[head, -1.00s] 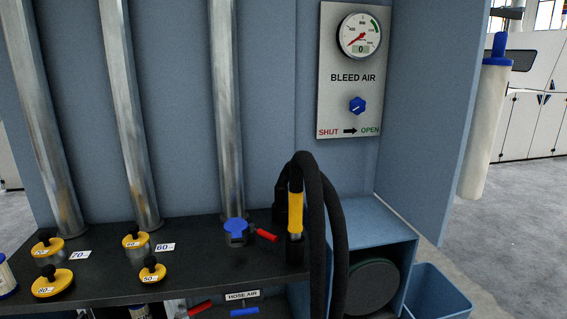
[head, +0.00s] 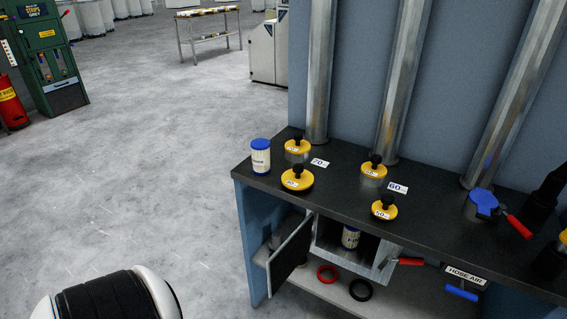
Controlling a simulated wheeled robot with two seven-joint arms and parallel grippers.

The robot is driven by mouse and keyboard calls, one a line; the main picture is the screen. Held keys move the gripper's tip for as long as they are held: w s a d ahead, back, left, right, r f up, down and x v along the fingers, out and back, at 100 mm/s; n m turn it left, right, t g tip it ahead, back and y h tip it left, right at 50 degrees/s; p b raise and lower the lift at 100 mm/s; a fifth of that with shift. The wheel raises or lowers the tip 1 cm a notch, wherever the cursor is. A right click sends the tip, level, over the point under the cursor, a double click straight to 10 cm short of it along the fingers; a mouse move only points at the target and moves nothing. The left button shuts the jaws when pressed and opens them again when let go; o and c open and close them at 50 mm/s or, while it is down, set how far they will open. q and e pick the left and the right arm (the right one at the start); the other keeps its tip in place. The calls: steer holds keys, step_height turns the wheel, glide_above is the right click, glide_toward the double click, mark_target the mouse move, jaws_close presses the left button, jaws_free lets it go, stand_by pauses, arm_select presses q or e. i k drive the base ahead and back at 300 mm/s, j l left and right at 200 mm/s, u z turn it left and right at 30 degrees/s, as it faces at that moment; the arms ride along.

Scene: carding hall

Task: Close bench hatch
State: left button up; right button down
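The bench hatch door (head: 291,256) is a dark panel with a pale edge, under the black benchtop (head: 336,200). It stands open, swung out at the left side of a box-like compartment (head: 384,262). Inside the compartment is a pale canister (head: 350,237) with a blue lid. Neither of my grippers shows in the head view. A white and black part of my own arm is at the bottom left, apart from the door.
Yellow caps (head: 297,178) and a blue-lidded jar (head: 260,157) stand on the benchtop. A red handle (head: 411,262) is right of the compartment. A red ring (head: 327,274) and black ring (head: 361,290) lie on the lower shelf. The floor left of the bench is clear.

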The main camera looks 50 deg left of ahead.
mark_target(281, 264)
steer(key=j+z, duration=0.25)
steer(key=j, duration=1.05)
steer(key=j+z, duration=0.2)
steer(key=j, duration=1.05)
